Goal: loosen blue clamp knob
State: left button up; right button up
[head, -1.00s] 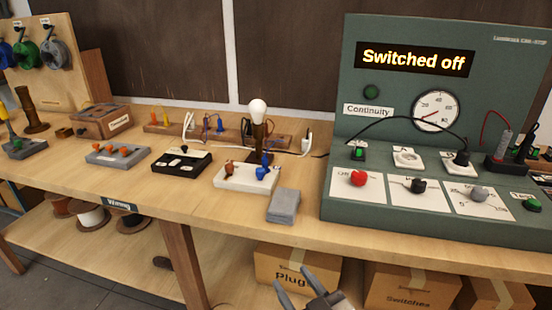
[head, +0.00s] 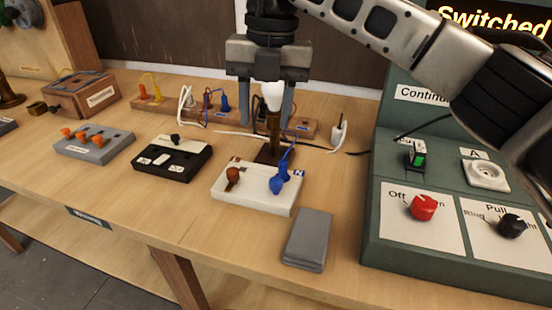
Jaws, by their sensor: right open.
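The blue clamp knob (head: 276,186) sits on the right part of a white terminal block (head: 252,203), with a second blue piece and a blue wire just above it. A brown knob (head: 233,176) is on the block's left part. Behind the block stands a lamp with a white bulb (head: 271,95), a brown stem (head: 274,128) and a dark base. My right gripper (head: 267,117) points down with its fingers apart, one on each side of the lamp in the picture. It is above and behind the blue knob and holds nothing. My left gripper is out of view.
A grey pad (head: 307,240) lies right of the block. A black switch box (head: 170,160) and a grey block with orange knobs (head: 94,144) are to the left. The green test panel (head: 385,247) is at right. My right arm crosses over it.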

aim_at(276, 179)
jog(key=shift+m+t+h, duration=0.3)
jog(key=shift+h, duration=0.2)
jog(key=f, duration=0.4)
jog(key=d+f+p, duration=0.1)
jog(key=f, duration=0.4)
jog(key=w+f, duration=0.1)
jog(key=f, duration=0.4)
jog(key=shift+d+f, duration=0.15)
jog(key=shift+d, duration=0.15)
jog(key=shift+c, duration=0.4)
grip_shut()
